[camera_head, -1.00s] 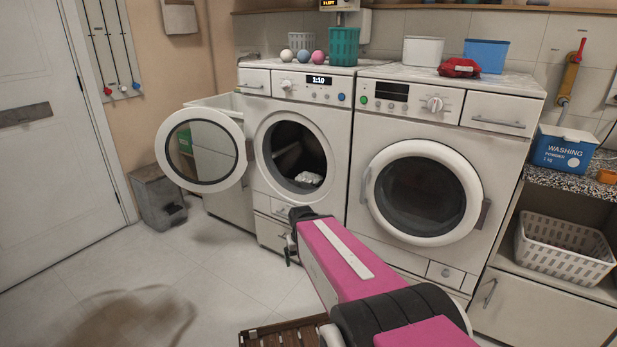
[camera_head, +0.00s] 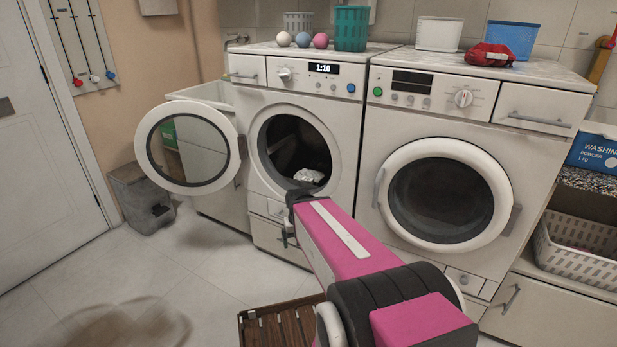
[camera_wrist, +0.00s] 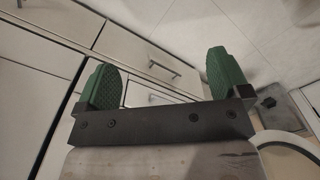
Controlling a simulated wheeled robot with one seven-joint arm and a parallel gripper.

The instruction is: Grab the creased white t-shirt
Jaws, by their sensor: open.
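The creased white t-shirt (camera_head: 309,175) is a small white bundle inside the drum of the left washing machine (camera_head: 268,75), near the lower front of its opening. That machine's round door (camera_head: 188,147) stands open to the left. My gripper (camera_head: 288,238) is in front of the machine, below and outside the drum opening, largely hidden by my arm in the head view. In the wrist view my gripper (camera_wrist: 165,85) shows two green fingers spread wide apart with nothing between them. The t-shirt does not show in the wrist view.
The right machine (camera_head: 440,190) has its door shut. A grey bin (camera_head: 140,195) stands on the floor at left. A slatted wooden piece (camera_head: 275,325) lies at the bottom. Baskets, including a teal one (camera_head: 351,28), stand on top.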

